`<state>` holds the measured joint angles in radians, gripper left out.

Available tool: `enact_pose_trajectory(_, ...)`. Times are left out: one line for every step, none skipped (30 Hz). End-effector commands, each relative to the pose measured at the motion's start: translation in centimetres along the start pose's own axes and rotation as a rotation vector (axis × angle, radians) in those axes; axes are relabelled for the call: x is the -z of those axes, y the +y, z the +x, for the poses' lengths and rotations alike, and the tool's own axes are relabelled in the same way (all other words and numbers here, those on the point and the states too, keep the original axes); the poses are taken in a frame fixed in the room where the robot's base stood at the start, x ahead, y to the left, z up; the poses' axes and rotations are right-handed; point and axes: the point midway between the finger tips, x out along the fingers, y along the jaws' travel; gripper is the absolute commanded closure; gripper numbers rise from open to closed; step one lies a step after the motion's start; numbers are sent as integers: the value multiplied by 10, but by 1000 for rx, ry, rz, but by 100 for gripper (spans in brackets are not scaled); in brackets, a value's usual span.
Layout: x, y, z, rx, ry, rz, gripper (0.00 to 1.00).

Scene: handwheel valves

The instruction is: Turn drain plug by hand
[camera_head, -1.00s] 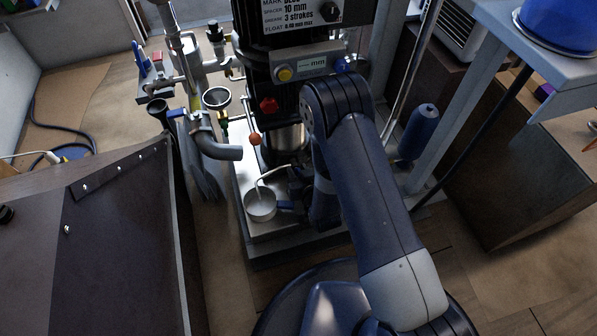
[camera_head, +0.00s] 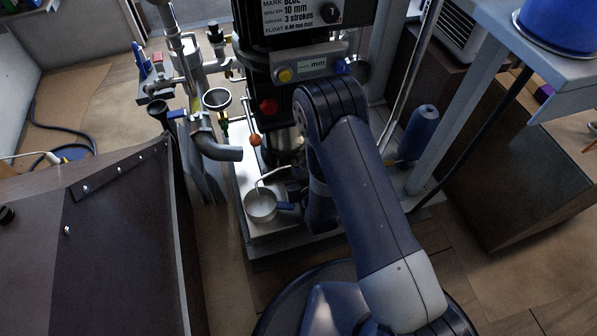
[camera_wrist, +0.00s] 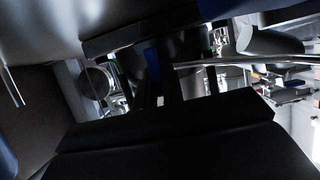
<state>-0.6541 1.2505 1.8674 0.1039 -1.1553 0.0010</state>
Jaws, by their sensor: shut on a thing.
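My gripper (camera_wrist: 168,78) is low at the foot of the dark pump (camera_head: 286,90), mostly hidden behind my own arm in the head view. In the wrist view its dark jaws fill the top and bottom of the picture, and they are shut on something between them. The held part is dark and hard to make out; I take it for the drain plug, but I cannot see its shape clearly. A blue piece (camera_wrist: 152,63) shows in the gap. A small white cup (camera_head: 260,206) stands left of my gripper, with a thin pale tube (camera_head: 268,176) above it.
A red knob (camera_head: 268,106) and an orange ball (camera_head: 255,140) sit on the pump's front. A dark cabinet (camera_head: 120,240) is at left. A blue cylinder (camera_head: 421,132) and a table leg (camera_head: 450,120) are at right.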

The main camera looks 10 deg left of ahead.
Motion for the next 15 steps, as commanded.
enact_pose_trajectory(0, 0, 0, -4, -1, -12, 100)
enact_pose_trajectory(0, 0, 0, -6, -1, -16, 100)
enact_pose_trajectory(0, 0, 0, -7, -1, -19, 100)
enact_pose_trajectory(0, 0, 0, -7, -1, -19, 100)
enact_pose_trajectory(0, 0, 0, -7, -2, -19, 100)
enact_pose_trajectory(0, 0, 0, -7, -2, -19, 100)
enact_pose_trajectory(0, 0, 0, -7, -2, -19, 100)
enact_pose_trajectory(0, 0, 0, -7, -2, -19, 100)
enact_pose_trajectory(0, 0, 0, -7, -2, -19, 100)
enact_pose_trajectory(0, 0, 0, -7, -2, -19, 90)
enact_pose_trajectory(0, 0, 0, -7, -2, -18, 88)
enact_pose_trajectory(0, 0, 0, -7, -2, -18, 84)
enact_pose_trajectory(0, 0, 0, -7, -2, -18, 82)
enact_pose_trajectory(0, 0, 0, -7, -2, -18, 79)
enact_pose_trajectory(0, 0, 0, -7, -2, -18, 76)
